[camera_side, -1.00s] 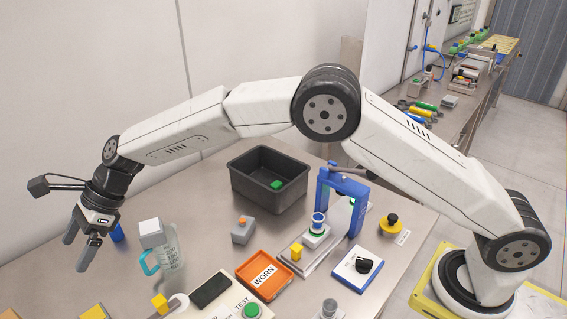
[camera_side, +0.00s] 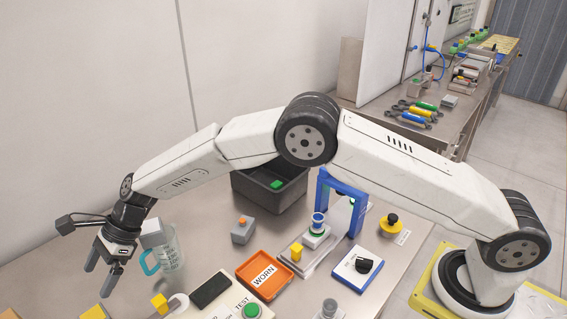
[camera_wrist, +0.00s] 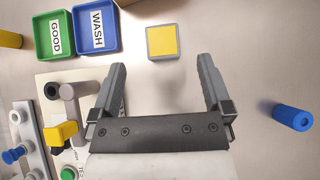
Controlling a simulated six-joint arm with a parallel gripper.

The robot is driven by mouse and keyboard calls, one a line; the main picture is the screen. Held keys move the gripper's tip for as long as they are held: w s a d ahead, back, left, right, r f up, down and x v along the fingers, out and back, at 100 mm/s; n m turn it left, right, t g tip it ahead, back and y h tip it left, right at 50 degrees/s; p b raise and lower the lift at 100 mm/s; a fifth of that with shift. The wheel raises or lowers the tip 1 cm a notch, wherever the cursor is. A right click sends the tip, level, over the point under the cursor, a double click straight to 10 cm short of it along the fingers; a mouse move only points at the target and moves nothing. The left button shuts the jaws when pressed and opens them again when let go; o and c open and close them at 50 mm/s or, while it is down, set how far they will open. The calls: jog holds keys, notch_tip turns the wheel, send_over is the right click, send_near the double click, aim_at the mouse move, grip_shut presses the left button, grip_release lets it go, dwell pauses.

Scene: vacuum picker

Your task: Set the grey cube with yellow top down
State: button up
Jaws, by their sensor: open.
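The grey cube with yellow top (camera_wrist: 163,41) stands on the table in the wrist view, just beyond my fingertips and roughly centred between them. In the side view a yellow-topped block (camera_side: 94,312) at the bottom left edge appears to be the same cube, partly cut off. My gripper (camera_side: 100,276) is open and empty, its fingers pointing down above the table, up and slightly right of that block. The wrist view shows both fingers (camera_wrist: 162,68) spread wide with nothing between them.
A clear jug (camera_side: 170,256) with a teal handle stands right of my gripper. A blue cylinder (camera_wrist: 293,117) lies to the right in the wrist view. Green GOOD (camera_wrist: 56,36) and blue WASH (camera_wrist: 96,27) trays are at upper left. An orange WORN tray (camera_side: 264,275) lies mid-table.

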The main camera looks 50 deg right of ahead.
send_near(95, 315)
jog(key=x, duration=0.3)
jog(key=shift+a+f, duration=0.15)
jog(key=shift+f, duration=0.15)
jog(key=shift+a+f, duration=0.35)
jog(key=shift+a, duration=0.15)
jog(key=shift+x, duration=2.9)
jog(key=c, duration=1.3)
jog(key=shift+r, duration=0.1)
jog(key=shift+r, duration=4.95)
